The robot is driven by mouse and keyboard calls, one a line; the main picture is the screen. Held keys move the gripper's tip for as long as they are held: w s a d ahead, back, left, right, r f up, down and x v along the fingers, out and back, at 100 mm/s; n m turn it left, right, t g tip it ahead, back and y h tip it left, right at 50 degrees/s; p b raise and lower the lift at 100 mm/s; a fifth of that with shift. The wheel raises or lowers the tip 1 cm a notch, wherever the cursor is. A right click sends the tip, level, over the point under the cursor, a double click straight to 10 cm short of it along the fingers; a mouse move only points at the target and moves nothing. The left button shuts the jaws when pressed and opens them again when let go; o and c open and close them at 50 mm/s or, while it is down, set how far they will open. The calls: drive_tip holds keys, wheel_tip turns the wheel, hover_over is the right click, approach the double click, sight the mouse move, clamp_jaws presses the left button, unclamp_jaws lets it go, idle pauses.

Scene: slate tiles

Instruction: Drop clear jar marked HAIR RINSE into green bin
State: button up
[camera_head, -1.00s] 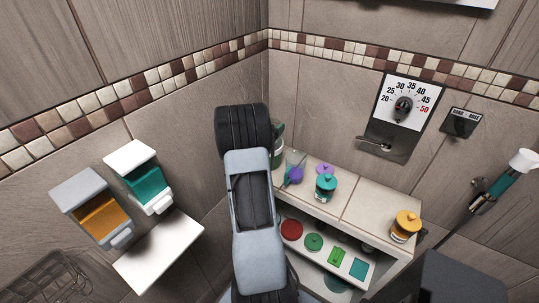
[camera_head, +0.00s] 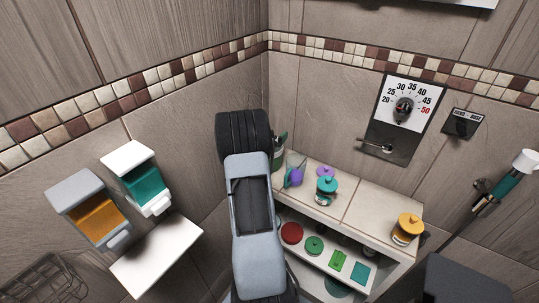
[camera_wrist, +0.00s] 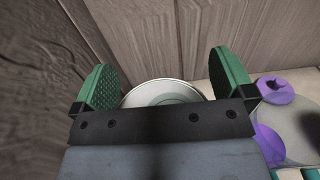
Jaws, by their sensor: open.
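My gripper (camera_wrist: 165,85) is open in the wrist view, its two green pads apart. A round thing with a pale rim (camera_wrist: 163,86) shows beyond and between the pads, partly covered by my gripper; I cannot tell whether it is a jar or a bin. A teal-lidded jar (camera_head: 326,190) and an orange-lidded jar (camera_head: 407,229) stand on the shelf top. No HAIR RINSE marking is readable.
Purple items (camera_head: 296,177) stand on the shelf top (camera_head: 365,205) near the corner; they show at right in the wrist view (camera_wrist: 272,90). Coloured items, including a red disc (camera_head: 291,233), lie on the lower shelf. Dispensers (camera_head: 135,178) and a white ledge (camera_head: 157,258) are on the left.

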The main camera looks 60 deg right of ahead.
drive_tip(key=shift+a, duration=0.1)
drive_tip(key=a+b, duration=0.2)
drive_tip(key=a, duration=1.1)
drive_tip(key=shift+a, duration=0.3)
drive_tip(key=shift+w+r, duration=0.1)
